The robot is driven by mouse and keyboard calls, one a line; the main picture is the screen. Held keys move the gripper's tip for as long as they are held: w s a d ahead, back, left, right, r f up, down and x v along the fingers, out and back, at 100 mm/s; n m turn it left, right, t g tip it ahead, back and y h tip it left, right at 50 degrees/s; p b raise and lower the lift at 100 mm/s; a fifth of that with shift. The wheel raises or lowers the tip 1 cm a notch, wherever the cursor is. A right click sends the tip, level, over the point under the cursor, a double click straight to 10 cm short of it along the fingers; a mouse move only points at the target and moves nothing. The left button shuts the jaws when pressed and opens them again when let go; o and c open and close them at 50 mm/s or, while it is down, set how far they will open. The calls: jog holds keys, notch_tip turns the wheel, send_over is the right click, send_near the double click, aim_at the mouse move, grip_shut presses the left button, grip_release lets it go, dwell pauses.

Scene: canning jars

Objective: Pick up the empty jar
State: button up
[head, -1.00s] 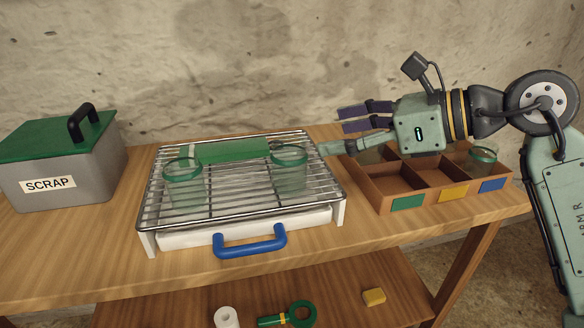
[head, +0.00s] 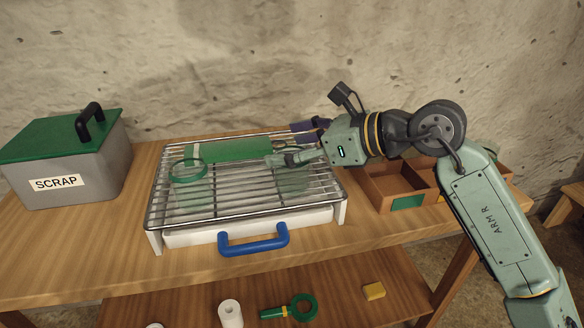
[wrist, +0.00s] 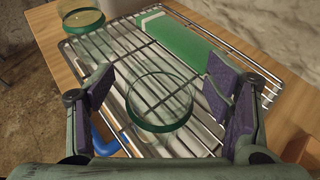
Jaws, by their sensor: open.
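A clear jar with a green rim (wrist: 160,127) stands upright on the wire rack (head: 170,218). In the wrist view it lies between the fingers of my gripper (wrist: 160,90), and the rack bars show through it, so it looks empty. In the head view this jar (head: 293,184) is partly hidden by my finger. My gripper (head: 288,146) is open and comes from the right; contact cannot be told. A second green-rimmed jar (head: 189,170) stands on the rack's left side and shows at the wrist view's upper left (wrist: 84,21); its contents are unclear.
A green block with a white band (head: 235,149) lies behind the jars. A grey scrap bin (head: 95,170) stands left. A divided wooden tray (head: 378,194) is right, partly hidden by my arm. A blue handle (head: 254,240) is in front. The table between bin and rack is clear.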

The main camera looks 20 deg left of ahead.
jog(key=shift+c, duration=0.4)
grip_shut()
dwell(0.5)
